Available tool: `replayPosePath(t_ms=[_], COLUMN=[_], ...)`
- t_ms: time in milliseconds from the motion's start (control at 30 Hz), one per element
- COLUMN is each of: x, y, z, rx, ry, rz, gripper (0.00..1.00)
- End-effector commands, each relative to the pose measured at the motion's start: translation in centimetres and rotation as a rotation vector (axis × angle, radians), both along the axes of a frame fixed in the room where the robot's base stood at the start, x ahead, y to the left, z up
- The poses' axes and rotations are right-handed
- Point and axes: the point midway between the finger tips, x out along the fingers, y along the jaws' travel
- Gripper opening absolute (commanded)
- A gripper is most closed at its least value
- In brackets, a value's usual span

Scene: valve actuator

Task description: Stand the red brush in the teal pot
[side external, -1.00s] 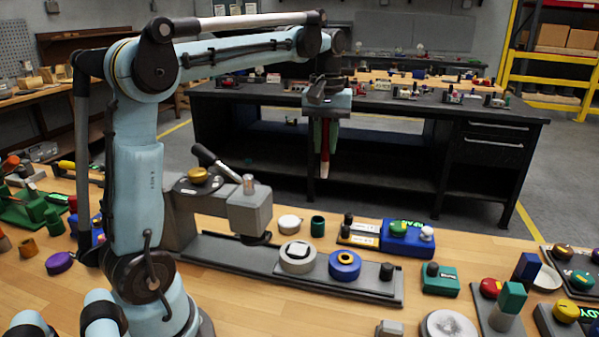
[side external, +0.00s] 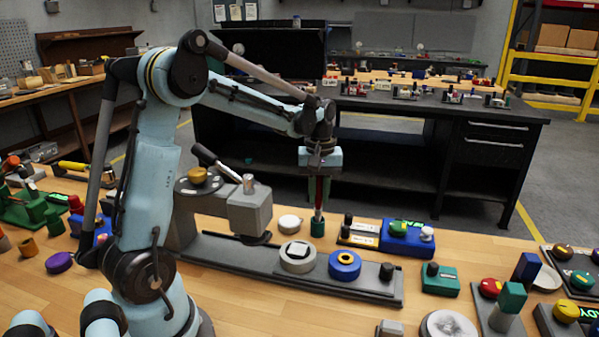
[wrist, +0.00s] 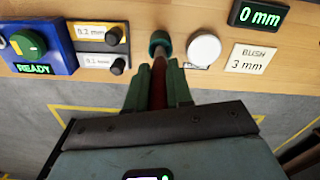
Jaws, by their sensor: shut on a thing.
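My gripper (side external: 319,196) is shut on the red brush (side external: 322,188), which hangs upright between the green fingers. The small teal pot (side external: 317,229) stands on the wooden bench, directly below the brush. The brush's lower end meets the pot's mouth in the side view; I cannot tell how far inside it is. In the wrist view the red brush (wrist: 158,88) lies between the fingers (wrist: 157,78), and its far end reaches the teal pot (wrist: 160,37), overlapping the near rim.
A white round knob (side external: 290,224) stands just left of the pot, and a small panel with black knobs (side external: 357,238) is to its right. The blue READY box (side external: 407,240) is farther right. A grey rail with a blue ring (side external: 344,265) lies in front.

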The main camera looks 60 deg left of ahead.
Motion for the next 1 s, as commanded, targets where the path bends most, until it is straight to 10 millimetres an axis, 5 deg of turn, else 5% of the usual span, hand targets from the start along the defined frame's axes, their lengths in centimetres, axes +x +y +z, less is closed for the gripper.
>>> replayPosePath(t_ms=[300,733,767,800,900,1000], x=[0.0,0.0,0.0,0.0,0.0,0.0], y=[0.0,0.0,0.0,0.0,0.0,0.0], z=[-3.0,-3.4,-3.5,-3.4,-3.4,-3.4], rx=[0.000,0.000,0.000,0.000,0.000,0.000], ry=[-0.001,-0.001,-0.001,-0.001,-0.001,-0.001], rz=[0.000,0.000,0.000,0.000,0.000,0.000], gripper=[0.00,0.00,0.22,0.28,0.44,0.46])
